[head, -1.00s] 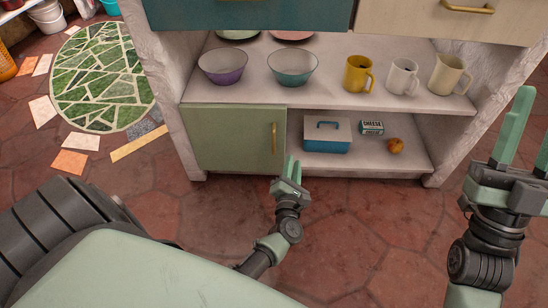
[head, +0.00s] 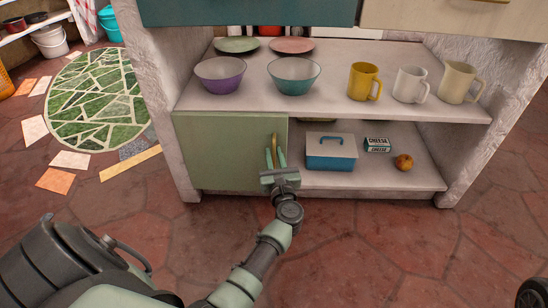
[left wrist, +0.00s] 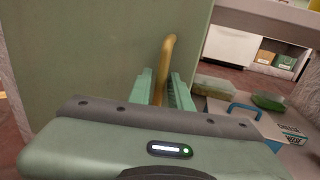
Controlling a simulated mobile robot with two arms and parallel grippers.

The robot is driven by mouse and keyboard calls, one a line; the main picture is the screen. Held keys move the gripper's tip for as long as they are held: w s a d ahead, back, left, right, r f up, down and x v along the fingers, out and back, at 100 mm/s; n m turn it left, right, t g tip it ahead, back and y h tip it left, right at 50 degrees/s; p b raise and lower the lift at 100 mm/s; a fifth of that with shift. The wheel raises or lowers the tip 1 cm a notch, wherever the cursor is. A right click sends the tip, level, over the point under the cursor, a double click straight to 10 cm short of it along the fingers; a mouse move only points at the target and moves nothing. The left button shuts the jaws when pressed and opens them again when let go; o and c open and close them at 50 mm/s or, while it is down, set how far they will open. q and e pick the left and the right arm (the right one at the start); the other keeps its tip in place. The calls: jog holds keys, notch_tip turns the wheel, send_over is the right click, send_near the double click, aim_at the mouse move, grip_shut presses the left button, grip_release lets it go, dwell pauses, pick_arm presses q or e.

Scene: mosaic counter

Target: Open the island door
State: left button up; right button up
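The island door (head: 225,150) is a pale green panel at the lower left of the island, and it looks shut. Its upright brass handle (head: 274,143) is near the door's right edge. My left gripper (head: 275,159) is in front of the door with its fingers pointing at it. In the left wrist view, the handle (left wrist: 166,60) stands between the two fingers (left wrist: 162,90), one on each side. The fingers are apart and do not look closed on the handle. My right gripper is out of view.
The open shelf right of the door holds a blue box with a light lid (head: 331,150), a cheese packet (head: 377,145) and a round brown item (head: 404,162). Bowls, plates and mugs stand on the shelf above. The tiled floor (head: 380,240) in front is clear.

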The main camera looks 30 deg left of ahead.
pick_arm(q)
jog(key=shift+w+a, duration=0.1)
grip_shut()
dwell(1.4)
